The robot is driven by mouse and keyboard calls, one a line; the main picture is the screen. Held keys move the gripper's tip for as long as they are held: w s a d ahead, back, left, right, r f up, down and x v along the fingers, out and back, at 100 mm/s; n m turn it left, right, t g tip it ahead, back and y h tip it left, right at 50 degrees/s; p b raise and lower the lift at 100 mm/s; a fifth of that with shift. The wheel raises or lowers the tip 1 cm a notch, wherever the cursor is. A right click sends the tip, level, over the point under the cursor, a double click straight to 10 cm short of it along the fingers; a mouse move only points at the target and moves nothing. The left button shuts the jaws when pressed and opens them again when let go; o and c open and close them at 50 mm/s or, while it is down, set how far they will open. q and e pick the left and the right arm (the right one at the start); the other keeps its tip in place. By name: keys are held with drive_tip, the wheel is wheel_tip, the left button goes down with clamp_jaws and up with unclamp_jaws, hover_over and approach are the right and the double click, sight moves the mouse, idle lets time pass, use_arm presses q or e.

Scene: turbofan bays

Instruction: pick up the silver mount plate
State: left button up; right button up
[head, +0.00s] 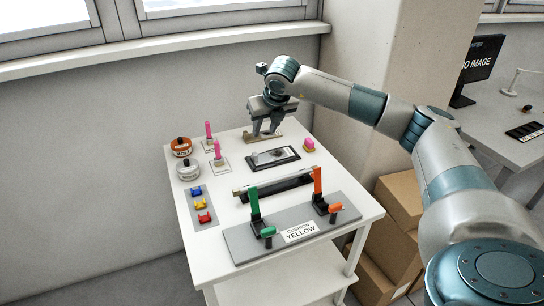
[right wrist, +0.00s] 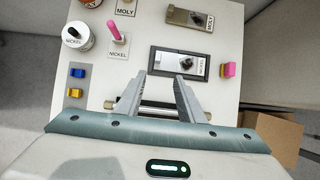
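The silver mount plate (head: 264,159) lies in a dark rectangular frame near the middle of the white table; a dark knob stands on it. It also shows in the right wrist view (right wrist: 168,62), partly behind my fingertips. A browner metal plate with a dark knob (right wrist: 183,15) lies behind it, partly hidden by my gripper in the head view. My right gripper (head: 266,131) points down above the table with its fingers apart and nothing between them; its fingers also show in the wrist view (right wrist: 160,76). My left gripper is in neither view.
A dark bar (head: 285,184) lies in front of the frame. A grey panel (head: 240,240) with green and orange levers is at the front. Pink-handled pieces (head: 218,150) and two round containers (head: 181,147) stand left. A pink block (head: 309,145) sits right.

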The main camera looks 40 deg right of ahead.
sight(255, 154)
drive_tip(key=shift+f, duration=0.1)
